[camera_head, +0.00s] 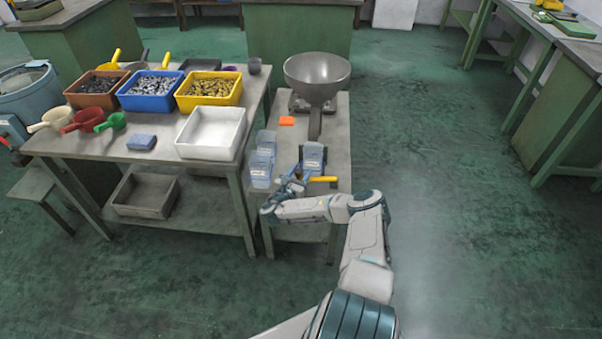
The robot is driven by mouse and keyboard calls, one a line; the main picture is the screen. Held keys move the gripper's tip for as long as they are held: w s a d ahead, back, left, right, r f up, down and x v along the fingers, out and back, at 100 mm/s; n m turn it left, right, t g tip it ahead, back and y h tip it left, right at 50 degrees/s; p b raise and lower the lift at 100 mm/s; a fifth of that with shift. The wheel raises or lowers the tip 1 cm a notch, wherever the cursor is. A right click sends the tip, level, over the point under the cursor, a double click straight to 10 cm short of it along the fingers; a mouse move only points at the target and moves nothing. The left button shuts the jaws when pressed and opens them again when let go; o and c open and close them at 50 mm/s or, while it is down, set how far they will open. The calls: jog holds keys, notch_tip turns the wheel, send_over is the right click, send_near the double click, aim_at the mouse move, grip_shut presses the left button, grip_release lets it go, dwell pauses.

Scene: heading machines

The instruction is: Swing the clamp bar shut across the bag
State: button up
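A clear bluish bag (313,154) with a white label stands on the small grey table (340,128), in front of the hopper. A yellow handle-like piece (322,179) lies just in front of the bag; it may belong to the clamp bar, but the bar itself is too small to make out. My gripper (297,172) is at the table's near side, just left of the bag and the yellow piece. Its fingertips are small and partly hidden, so I cannot tell whether they are open or touch anything.
More bluish containers (262,160) stand left of my gripper. The left bench (160,160) holds parts bins, scoops and an empty white tray (211,132). The floor to the right is clear.

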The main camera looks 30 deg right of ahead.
jog(key=shift+a, duration=0.3)
jog(key=shift+s+a, duration=0.2)
jog(key=shift+a, duration=0.2)
jog(key=v, duration=1.2)
jog(key=shift+s+a+p, duration=0.2)
jog(key=shift+s+p, duration=0.15)
jog(key=shift+p, duration=0.05)
